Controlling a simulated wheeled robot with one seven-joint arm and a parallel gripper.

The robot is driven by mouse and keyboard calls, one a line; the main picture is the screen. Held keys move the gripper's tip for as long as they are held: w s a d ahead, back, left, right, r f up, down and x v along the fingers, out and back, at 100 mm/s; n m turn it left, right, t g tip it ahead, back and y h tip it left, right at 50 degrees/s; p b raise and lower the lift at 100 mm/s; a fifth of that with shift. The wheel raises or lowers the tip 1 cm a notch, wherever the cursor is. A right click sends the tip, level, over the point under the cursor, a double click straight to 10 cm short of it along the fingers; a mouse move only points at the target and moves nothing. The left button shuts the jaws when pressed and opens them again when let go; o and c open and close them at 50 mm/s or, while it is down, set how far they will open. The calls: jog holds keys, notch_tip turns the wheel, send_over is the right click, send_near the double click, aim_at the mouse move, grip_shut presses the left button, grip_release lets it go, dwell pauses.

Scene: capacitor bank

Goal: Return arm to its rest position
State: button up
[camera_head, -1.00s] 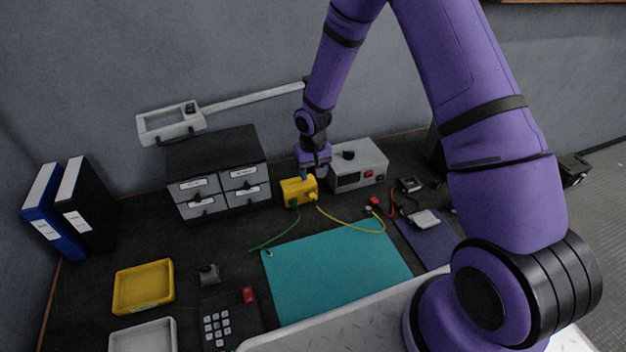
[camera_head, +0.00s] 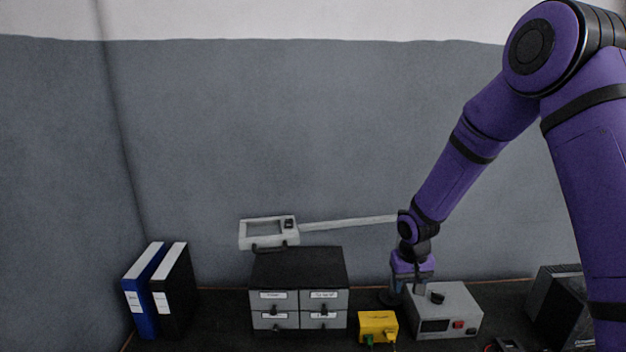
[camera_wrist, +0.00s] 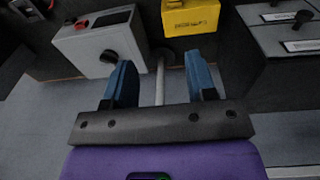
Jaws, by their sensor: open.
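My purple arm reaches from the right side of the head view down toward the back of the bench.
A grey drawer unit (camera_head: 299,297) stands left of the yellow box. A lamp arm (camera_head: 348,222) with a pale rectangular head (camera_head: 268,232) reaches over it. Blue and black binders (camera_head: 150,295) stand at far left. The wall above is clear.

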jog(key=s+d+r+t, duration=0.15)
jog(key=s+r, duration=0.35)
jog(key=r, duration=0.6)
jog(key=s+d+r+t, duration=0.15)
jog(key=s+r, duration=0.35)
jog(key=r, duration=0.7)
jog(key=s+d+r, duration=0.1)
jog(key=s+r, duration=0.4)
jog(key=s, duration=0.6)
jog(key=s+d+r+t, duration=0.1)
jog(key=s+r, duration=0.4)
jog(key=s, duration=0.6)
jog(key=shift+t, duration=0.3)
